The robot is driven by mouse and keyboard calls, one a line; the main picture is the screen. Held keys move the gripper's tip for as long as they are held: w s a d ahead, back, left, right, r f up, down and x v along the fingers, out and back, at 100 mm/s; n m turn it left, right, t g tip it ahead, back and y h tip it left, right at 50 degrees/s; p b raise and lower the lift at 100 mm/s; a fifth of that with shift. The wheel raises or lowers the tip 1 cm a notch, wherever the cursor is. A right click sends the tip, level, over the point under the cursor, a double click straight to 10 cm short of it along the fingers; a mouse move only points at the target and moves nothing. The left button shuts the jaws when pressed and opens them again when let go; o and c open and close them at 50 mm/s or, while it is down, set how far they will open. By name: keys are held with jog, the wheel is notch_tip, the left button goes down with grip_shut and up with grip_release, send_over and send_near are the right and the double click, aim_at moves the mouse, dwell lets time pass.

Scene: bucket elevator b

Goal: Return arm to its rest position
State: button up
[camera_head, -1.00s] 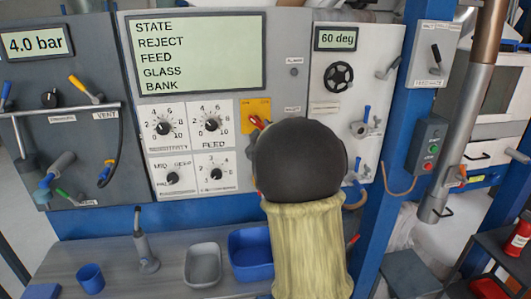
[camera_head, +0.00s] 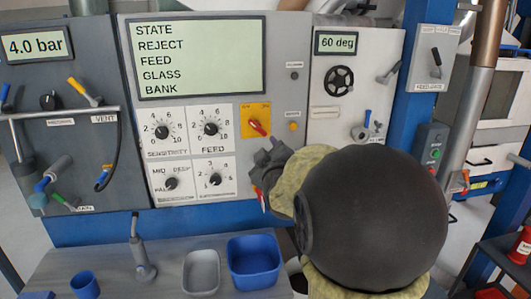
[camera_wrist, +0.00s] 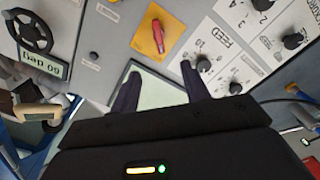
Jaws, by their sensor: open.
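My arm, with its dark round joint and pale yellow sleeve, fills the lower right of the head view. My gripper (camera_head: 268,165) is in front of the grey panel, below and apart from the yellow switch plate (camera_head: 251,112) with its red handle (camera_head: 257,128). In the wrist view my gripper (camera_wrist: 160,86) shows two dark fingers spread apart with nothing between them. The panel's pale screen lies behind the fingers. The yellow plate (camera_wrist: 143,48) is above them there. My arm hides part of the white panel and the bench's right side.
The control panel (camera_head: 220,190) with dials and screen (camera_head: 195,60) stands close ahead. A blue tray (camera_head: 254,262), grey tray (camera_head: 202,272) and blue cup (camera_head: 85,284) stand on the bench below. A blue post (camera_head: 415,100) and a pipe are at the right.

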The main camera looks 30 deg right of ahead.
jog(key=s+a+f+m+g+y+p, duration=0.2)
jog(key=s+a+f+g, duration=0.25)
jog(key=f, duration=0.25)
jog(key=s+a+f+m+g+y+p, duration=0.2)
jog(key=s+a+f+g+p, duration=0.15)
jog(key=a+f, duration=0.2)
jog(key=s+a+f+m+g, duration=0.1)
jog(key=s+a+f+g, duration=0.2)
jog(key=s, duration=0.3)
jog(key=s+a+f+m+g+y+p, duration=0.1)
jog(key=s+a+f+g, duration=0.1)
jog(key=s, duration=0.5)
jog(key=shift+a+f+g, duration=0.4)
jog(key=shift+f+g, duration=0.45)
jog(key=shift+g, duration=0.05)
jog(key=shift+d, duration=0.1)
